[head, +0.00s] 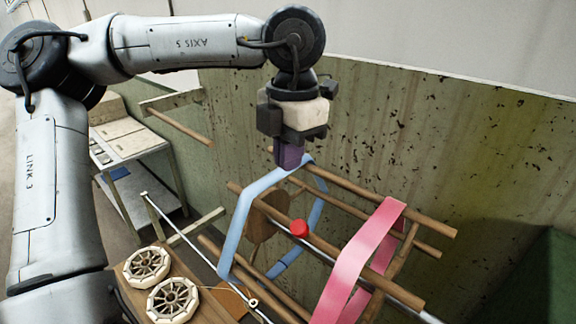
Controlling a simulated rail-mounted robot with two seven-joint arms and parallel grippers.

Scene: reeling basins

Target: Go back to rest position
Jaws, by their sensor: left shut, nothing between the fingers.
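My left gripper (289,157) hangs from its arm at the top middle, fingers pointing down and shut with nothing between them. Its purple fingertips are just above or beside the top of a blue band (250,198); I cannot tell whether they touch. The blue band loops over the wooden reel frame (345,208). A pink band (358,258) loops over the same frame further right. A red knob (299,228) sits on the frame between the two bands. My right gripper is not in view.
Two pale spoked wheels (146,265) lie on a wooden surface at the lower left. A metal-and-wood bench (125,140) stands behind my left arm. A stained greenish wall (400,130) is close behind the reel. A dark green block (550,280) is at the lower right.

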